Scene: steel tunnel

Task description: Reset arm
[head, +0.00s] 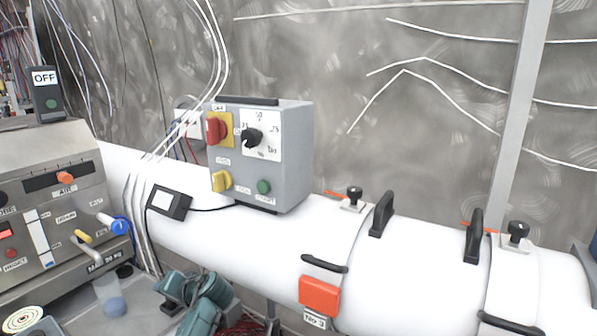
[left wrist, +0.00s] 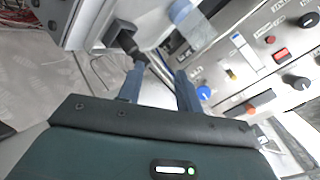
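My left gripper (left wrist: 160,70) shows in the left wrist view, with two blue-grey fingers set apart and nothing clearly held between them. Its teal and black body fills the bottom of that view. A control panel (left wrist: 262,60) with knobs and buttons is beyond the fingers to the right. A teal shape (head: 200,300) at the bottom may be part of my own arm, but I cannot tell. My right gripper is not in view.
A grey control box (head: 290,150) with a red switch stands on a thick white pipe (head: 250,225). Black handles (head: 382,213) and an orange block (head: 319,296) sit on the pipe.

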